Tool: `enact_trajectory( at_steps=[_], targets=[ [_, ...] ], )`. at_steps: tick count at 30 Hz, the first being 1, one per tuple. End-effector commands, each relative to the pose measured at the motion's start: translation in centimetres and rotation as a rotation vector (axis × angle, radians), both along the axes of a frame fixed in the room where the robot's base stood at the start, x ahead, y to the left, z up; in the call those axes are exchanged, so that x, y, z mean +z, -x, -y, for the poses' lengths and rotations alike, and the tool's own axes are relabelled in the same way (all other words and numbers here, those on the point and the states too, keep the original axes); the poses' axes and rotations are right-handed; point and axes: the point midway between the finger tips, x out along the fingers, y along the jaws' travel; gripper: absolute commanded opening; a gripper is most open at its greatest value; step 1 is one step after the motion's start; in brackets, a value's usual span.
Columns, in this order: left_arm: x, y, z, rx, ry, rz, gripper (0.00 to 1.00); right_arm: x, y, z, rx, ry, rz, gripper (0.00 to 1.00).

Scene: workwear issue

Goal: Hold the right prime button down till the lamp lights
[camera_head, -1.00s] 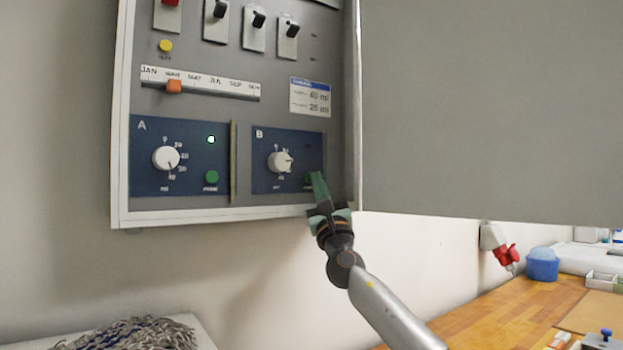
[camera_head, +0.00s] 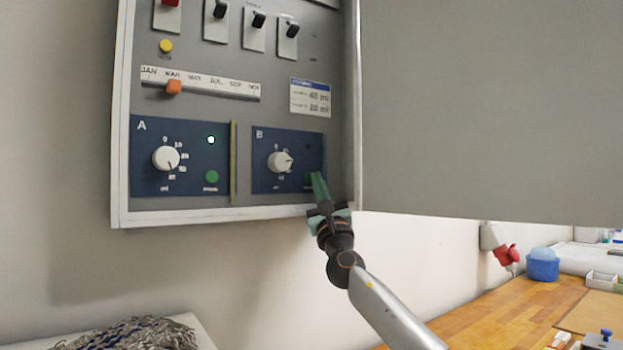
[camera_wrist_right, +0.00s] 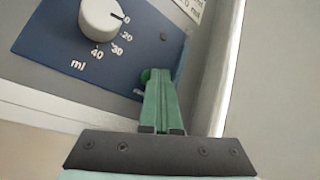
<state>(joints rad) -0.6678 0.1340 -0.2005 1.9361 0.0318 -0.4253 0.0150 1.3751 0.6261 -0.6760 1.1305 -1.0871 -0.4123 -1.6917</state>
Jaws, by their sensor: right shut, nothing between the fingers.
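The right prime button (camera_wrist_right: 147,75) is green and sits low on the blue panel B (camera_head: 262,177), partly hidden behind my right fingers. It also shows in the head view (camera_head: 308,180). My right gripper (camera_head: 318,175) is shut and empty, its green fingertips overlapping the button's right side. The wrist view shows the same shut fingers (camera_wrist_right: 162,78); I cannot tell whether they touch or press the button. The panel B lamp (camera_wrist_right: 163,37) looks dark. My left gripper is not in view.
The panel B knob (camera_head: 280,162) stands left of the button. A grey cabinet door (camera_head: 480,110) stands close on the right. A slider (camera_head: 175,87) and several switches sit above. A wooden worktop (camera_head: 505,312) lies at lower right, a grey mop head (camera_head: 135,335) at lower left.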

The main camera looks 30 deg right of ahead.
Motion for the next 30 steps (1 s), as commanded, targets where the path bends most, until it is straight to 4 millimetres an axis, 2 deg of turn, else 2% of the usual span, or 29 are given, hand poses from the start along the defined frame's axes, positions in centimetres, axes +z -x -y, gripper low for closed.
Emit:
enact_trajectory(
  at_steps=[15,24,30],
  targets=[
    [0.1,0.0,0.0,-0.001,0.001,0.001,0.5,0.0,0.0,0.0,0.0,0.0,-0.001,0.0],
    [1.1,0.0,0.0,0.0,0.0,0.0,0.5,0.1,1.4,0.1,0.0,0.0,0.0,0.0],
    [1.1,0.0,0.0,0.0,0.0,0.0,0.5,-0.1,1.6,0.1,0.0,0.0,-0.001,0.0]
  ],
)
